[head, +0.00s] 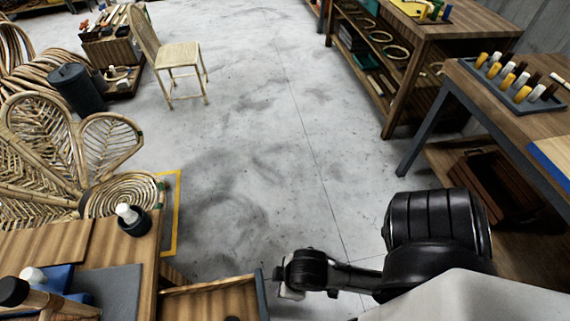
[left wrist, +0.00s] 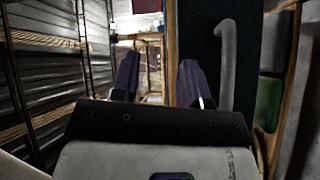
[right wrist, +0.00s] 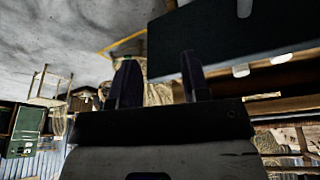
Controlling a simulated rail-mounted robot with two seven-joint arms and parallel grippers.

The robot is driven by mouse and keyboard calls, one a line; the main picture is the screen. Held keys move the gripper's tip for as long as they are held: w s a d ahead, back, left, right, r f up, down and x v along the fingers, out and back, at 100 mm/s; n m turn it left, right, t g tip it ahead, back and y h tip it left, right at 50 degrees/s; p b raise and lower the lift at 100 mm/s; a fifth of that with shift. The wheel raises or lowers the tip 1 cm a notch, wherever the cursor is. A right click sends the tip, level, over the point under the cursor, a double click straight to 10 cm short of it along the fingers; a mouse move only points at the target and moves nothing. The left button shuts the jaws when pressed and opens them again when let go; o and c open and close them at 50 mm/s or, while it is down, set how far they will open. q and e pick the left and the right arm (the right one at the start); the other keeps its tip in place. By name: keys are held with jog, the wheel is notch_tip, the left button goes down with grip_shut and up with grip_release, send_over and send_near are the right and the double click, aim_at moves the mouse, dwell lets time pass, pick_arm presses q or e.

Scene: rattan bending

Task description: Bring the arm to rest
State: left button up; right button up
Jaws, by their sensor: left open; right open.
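My right arm (head: 330,273) reaches in from the lower right of the head view, its far end beside an open wooden drawer (head: 205,300). In the right wrist view my right gripper (right wrist: 158,75) has its two dark fingers apart with nothing between them. A dark panel (right wrist: 215,35) lies just beyond its right finger. My left gripper (left wrist: 160,75) shows only in the left wrist view, its fingers apart and empty. A dark panel with a grey bar handle (left wrist: 226,65) stands close beyond its right finger. I cannot tell whether the finger touches it.
A workbench (head: 120,255) with tools stands at lower left, beside rattan furniture (head: 40,150). A wooden chair (head: 180,56) stands farther back. Shelves (head: 395,70) and a table with a peg tray (head: 515,90) line the right. The middle floor (head: 270,150) is clear.

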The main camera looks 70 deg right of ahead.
pick_arm(q)
jog(key=w+a+r+m+g+h+p, duration=0.1)
jog(key=w+a+r+m+g+p, duration=0.25)
jog(key=r+p, duration=0.45)
jog(key=w+a+r+m+g+h+p, duration=0.15)
jog(key=w+a+r+m+p, duration=0.25)
jog(key=r+p, duration=0.4)
jog(key=w+a+r+m+g+p, duration=0.4)
jog(key=r+p, duration=0.4)
jog(key=s+a+r+m+g+y+p, duration=0.2)
jog(key=a+r+g+y+p, duration=0.3)
jog(key=a+r+p, duration=1.4)
notch_tip(320, 180, up, 4)
jog(key=shift+a+r+g+y, duration=0.2)
jog(key=shift+a+g+y, duration=0.3)
jog(key=shift+y, duration=0.45)
